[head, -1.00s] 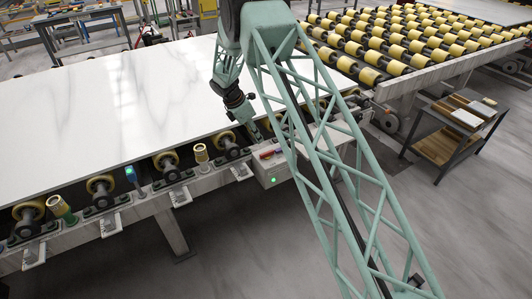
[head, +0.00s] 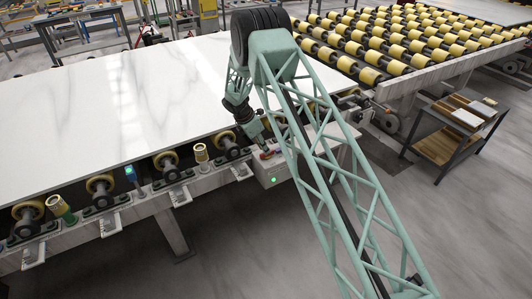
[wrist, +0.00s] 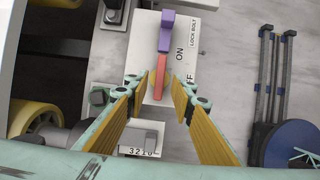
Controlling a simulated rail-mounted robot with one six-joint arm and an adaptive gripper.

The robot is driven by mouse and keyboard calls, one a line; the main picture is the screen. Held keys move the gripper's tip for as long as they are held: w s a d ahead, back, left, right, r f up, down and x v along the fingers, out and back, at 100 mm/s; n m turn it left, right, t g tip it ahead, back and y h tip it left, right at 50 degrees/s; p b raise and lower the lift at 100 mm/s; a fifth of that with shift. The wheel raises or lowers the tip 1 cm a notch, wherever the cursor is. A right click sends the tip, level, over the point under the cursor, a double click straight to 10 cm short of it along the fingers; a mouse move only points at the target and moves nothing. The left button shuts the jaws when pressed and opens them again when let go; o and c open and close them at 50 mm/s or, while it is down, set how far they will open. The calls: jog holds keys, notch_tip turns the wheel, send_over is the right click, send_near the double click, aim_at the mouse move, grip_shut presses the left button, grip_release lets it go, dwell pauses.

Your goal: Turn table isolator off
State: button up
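The table isolator is a pale plate (wrist: 184,58) marked ON, partly covered OFF lettering and LOCK-BOLT. Its lever has a red part (wrist: 160,74) and a purple part (wrist: 166,32), lying lengthwise up the wrist picture beside the lettering. In the head view the red and purple pieces (head: 267,154) show small on top of the grey box (head: 272,172) at the table's edge. My gripper (wrist: 163,92) is open, its yellow-padded fingers on either side of the red part. I see a gap on each side; the height of the fingertips over the plate is unclear.
A wooden-shelved cart (head: 455,130) stands right.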

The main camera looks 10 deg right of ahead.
jog(key=shift+x, duration=1.85)
jog(key=shift+c, duration=0.5)
grip_shut()
